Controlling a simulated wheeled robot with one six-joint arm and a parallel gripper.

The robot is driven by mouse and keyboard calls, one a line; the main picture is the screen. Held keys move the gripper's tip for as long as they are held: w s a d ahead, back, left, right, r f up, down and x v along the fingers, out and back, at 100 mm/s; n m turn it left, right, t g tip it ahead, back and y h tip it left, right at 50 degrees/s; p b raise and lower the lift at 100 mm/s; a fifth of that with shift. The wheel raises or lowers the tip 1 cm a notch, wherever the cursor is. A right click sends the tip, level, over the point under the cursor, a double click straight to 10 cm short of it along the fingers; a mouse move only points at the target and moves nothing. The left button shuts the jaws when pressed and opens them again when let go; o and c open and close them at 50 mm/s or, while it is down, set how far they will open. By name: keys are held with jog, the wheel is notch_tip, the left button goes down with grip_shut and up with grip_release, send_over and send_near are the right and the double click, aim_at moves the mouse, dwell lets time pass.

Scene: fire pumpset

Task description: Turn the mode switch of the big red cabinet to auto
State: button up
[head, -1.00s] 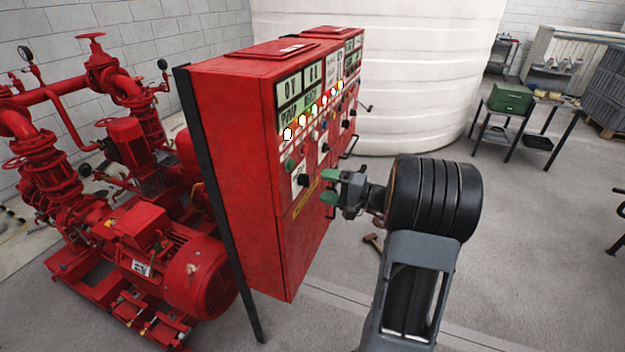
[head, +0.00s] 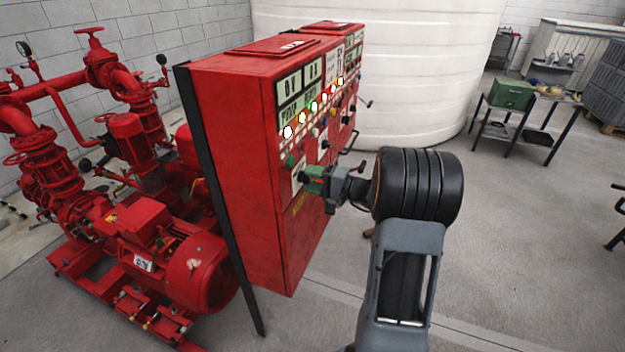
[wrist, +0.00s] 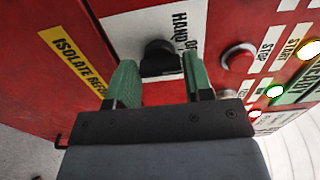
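The big red cabinet (head: 240,180) stands left of my arm, with its control panel facing right. In the wrist view the black mode switch (wrist: 159,57) sits on a white plate (wrist: 130,30) marked HAND and further letters partly hidden. My gripper (wrist: 158,78) has two green fingers, open, one on each side of the switch knob. I cannot tell whether they touch it. In the head view my gripper (head: 312,180) is right at the panel and hides the switch. The knob's exact pointing direction is unclear.
A yellow ISOLATE label (wrist: 72,57) is at left. Red pumps (head: 150,230) stand behind the cabinet. The floor (head: 520,240) at right is open.

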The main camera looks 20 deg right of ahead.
jog(key=c, duration=0.5)
jog(key=shift+m, duration=0.3)
jog(key=shift+m+p, duration=0.4)
jog(key=shift+m, duration=3.7)
jog(key=o, duration=0.9)
jog(key=shift+o, duration=0.2)
jog(key=shift+s+d, duration=0.1)
